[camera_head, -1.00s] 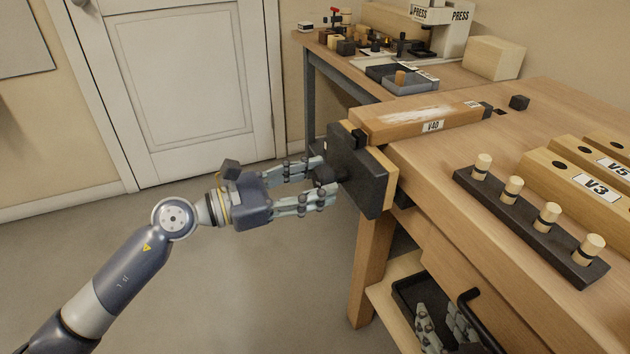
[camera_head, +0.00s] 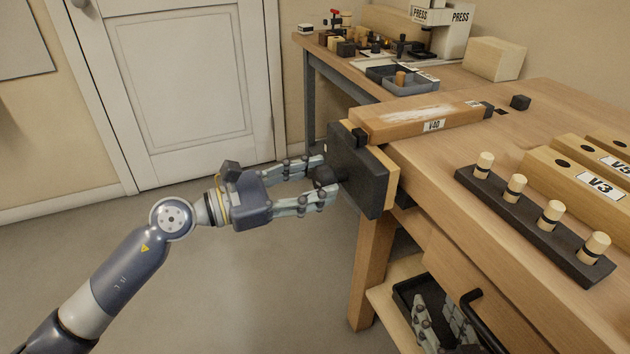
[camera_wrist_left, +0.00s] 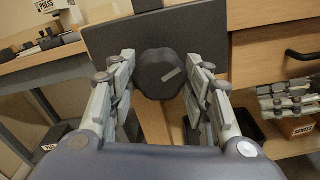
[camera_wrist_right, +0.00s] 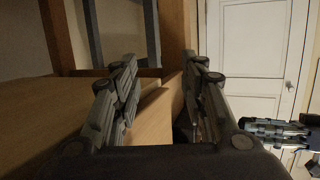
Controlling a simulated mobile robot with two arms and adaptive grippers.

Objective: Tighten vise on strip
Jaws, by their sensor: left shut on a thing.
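The vise has a dark jaw plate (camera_head: 365,185) with a pale wooden facing at the bench's near left end. A dark block (camera_head: 360,136) stands on top of it. A wooden strip labelled V40 (camera_head: 400,122) lies on the bench between this block and a dark stop (camera_head: 488,110). I cannot tell whether the strip touches both. My left gripper (camera_head: 325,180) is shut on the dark round knob, which shows between its fingers in the left wrist view (camera_wrist_left: 160,74). My right gripper (camera_head: 442,322) is low by the bench's underside; the right wrist view shows its fingers apart and empty.
A dark rack with several pegs (camera_head: 560,252) and wooden blocks labelled V3 (camera_head: 575,172) and V5 lie on the bench. A drawer handle (camera_head: 482,322) sticks out near my right gripper. A back table (camera_head: 340,72) holds a press and trays. Open floor lies left of the vise.

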